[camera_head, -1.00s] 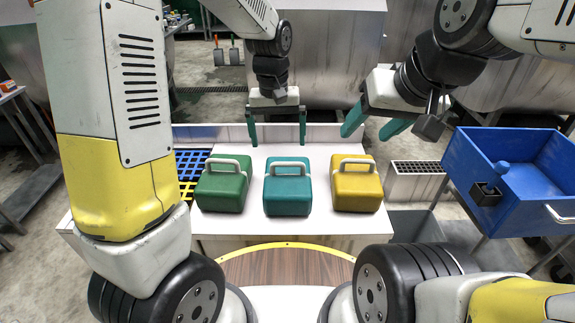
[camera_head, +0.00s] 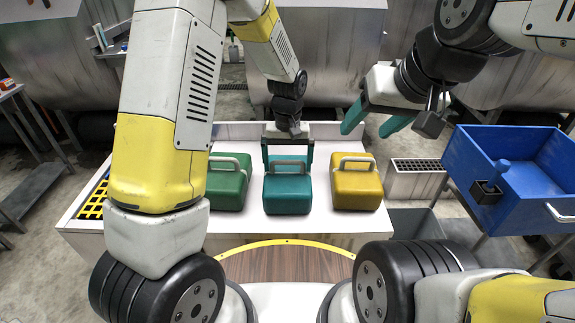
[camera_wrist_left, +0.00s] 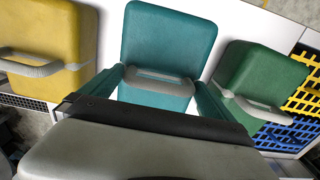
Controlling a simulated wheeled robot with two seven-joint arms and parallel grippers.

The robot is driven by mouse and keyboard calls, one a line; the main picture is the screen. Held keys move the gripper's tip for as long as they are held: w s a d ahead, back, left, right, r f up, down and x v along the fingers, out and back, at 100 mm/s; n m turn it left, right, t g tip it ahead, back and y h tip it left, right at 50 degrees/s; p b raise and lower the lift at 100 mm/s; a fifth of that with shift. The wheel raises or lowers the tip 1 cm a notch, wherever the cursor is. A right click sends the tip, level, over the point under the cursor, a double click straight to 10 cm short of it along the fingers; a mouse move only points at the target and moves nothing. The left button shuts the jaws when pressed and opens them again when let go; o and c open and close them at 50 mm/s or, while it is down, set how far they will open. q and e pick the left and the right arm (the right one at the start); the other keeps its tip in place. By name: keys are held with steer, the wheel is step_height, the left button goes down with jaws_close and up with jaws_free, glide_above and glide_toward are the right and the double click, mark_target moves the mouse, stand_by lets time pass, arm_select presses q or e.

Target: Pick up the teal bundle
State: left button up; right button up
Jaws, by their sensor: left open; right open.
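The teal bundle (camera_head: 287,193) is a box shape with a grey handle on top. It stands on the white table between the green and yellow bundles. My left gripper (camera_head: 287,163) is open right over it, with one finger on each side of the grey handle. In the left wrist view the teal bundle (camera_wrist_left: 165,45) lies ahead, and the left gripper's (camera_wrist_left: 158,84) teal fingers flank the handle ends. I cannot tell whether they touch it. My right gripper (camera_head: 369,120) is open and empty, raised at the back right.
A green bundle (camera_head: 228,188) stands close on the left and a yellow bundle (camera_head: 357,188) on the right. A blue bin (camera_head: 468,165) stands at the far right. A yellow grid (camera_head: 93,207) lies at the table's left end, partly hidden by my left arm.

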arm_select(q)
steer(key=shift+c, duration=0.4)
steer(key=c, duration=1.8)
steer(key=shift+r, duration=0.1)
